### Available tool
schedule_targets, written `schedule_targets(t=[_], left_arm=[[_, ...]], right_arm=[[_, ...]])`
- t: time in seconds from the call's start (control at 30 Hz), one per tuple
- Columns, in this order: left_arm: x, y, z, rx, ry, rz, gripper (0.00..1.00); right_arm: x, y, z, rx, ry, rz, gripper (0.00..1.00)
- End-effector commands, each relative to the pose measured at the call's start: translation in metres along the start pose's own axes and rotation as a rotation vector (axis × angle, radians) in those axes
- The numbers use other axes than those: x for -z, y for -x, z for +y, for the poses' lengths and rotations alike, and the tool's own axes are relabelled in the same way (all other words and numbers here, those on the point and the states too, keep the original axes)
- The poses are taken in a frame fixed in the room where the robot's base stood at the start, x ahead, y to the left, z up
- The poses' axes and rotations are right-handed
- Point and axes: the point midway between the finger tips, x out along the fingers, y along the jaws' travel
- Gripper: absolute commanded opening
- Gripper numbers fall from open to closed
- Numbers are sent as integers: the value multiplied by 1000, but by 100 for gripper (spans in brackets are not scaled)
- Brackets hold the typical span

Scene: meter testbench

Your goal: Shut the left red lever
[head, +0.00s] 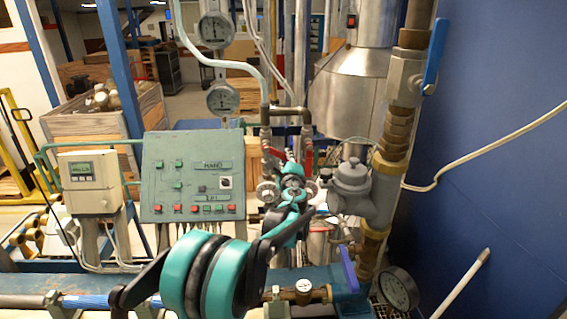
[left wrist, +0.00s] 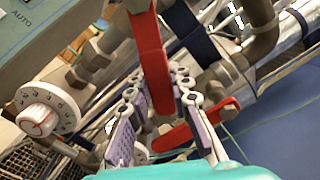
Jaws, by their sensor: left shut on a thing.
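The left red lever (head: 274,153) sits on the pipework right of the green control panel, partly hidden by my gripper. In the left wrist view the left red lever (left wrist: 150,50) runs from the top edge down between the fingers. My left gripper (head: 292,170) is at this lever. The left wrist view shows my left gripper (left wrist: 158,92) shut on it, with a finger on each side. The right red lever (head: 309,158) is just to the right, and in the left wrist view the right red lever (left wrist: 195,124) lies beyond the right finger. My right gripper is not in view.
The green control panel (head: 188,178) stands left of the levers. A round white dial (left wrist: 47,108) is close on the left. A grey regulator (head: 352,185) and a brass-fitted pipe (head: 394,140) stand close on the right, before a blue wall (head: 500,200).

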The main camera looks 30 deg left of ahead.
Motion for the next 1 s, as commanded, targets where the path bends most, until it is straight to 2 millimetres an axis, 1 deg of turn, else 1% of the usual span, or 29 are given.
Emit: schedule_targets(t=[0.13,0.33,0.9,0.93,1.0], left_arm=[[0,0,-7,0,81,0,0],[-1,0,-11,0,147,0,0],[-2,0,-14,-1,177,0,0],[-2,0,-14,0,176,0,28],[-2,0,-14,0,176,0,42]], right_arm=[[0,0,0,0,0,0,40],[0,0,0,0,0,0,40],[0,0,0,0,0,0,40],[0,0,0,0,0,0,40],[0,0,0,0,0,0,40]])
